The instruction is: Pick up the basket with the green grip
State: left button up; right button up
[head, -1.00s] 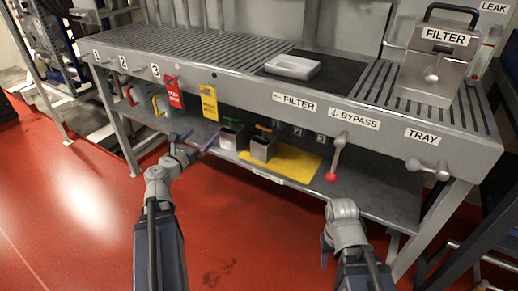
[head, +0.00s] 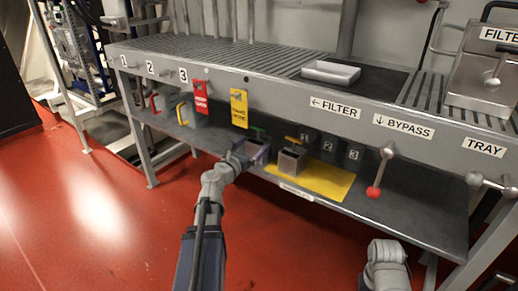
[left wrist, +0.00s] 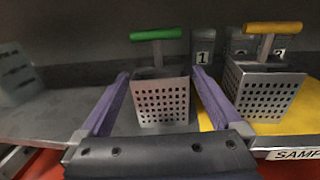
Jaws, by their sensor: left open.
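The basket with the green grip (left wrist: 162,100) is a small perforated metal box on the lower shelf, with its green grip (left wrist: 156,34) standing above it on a thin stem. In the head view the green grip (head: 258,130) shows just beyond my left gripper (head: 250,152). My left gripper (left wrist: 165,105) is open; its two purple fingers reach forward on either side of the basket's front, lower than the green grip. I cannot tell whether they touch it. My right arm is at the lower right of the head view; its gripper fingers are not visible.
A similar basket with a yellow grip (left wrist: 265,92) stands close to the right, on a yellow mat (head: 325,180). Numbered dark containers (head: 330,147) stand behind. The counter edge (head: 290,100) overhangs the shelf. A red-knobbed lever (head: 380,172) hangs at right.

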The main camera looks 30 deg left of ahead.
aim_at(263, 136)
pick_arm(q)
jog(key=shift+w+a+r, duration=0.1)
jog(key=shift+w+a, duration=0.05)
jog(key=shift+w, duration=3.45)
jog(key=shift+c, duration=0.4)
jog(key=c, duration=1.2)
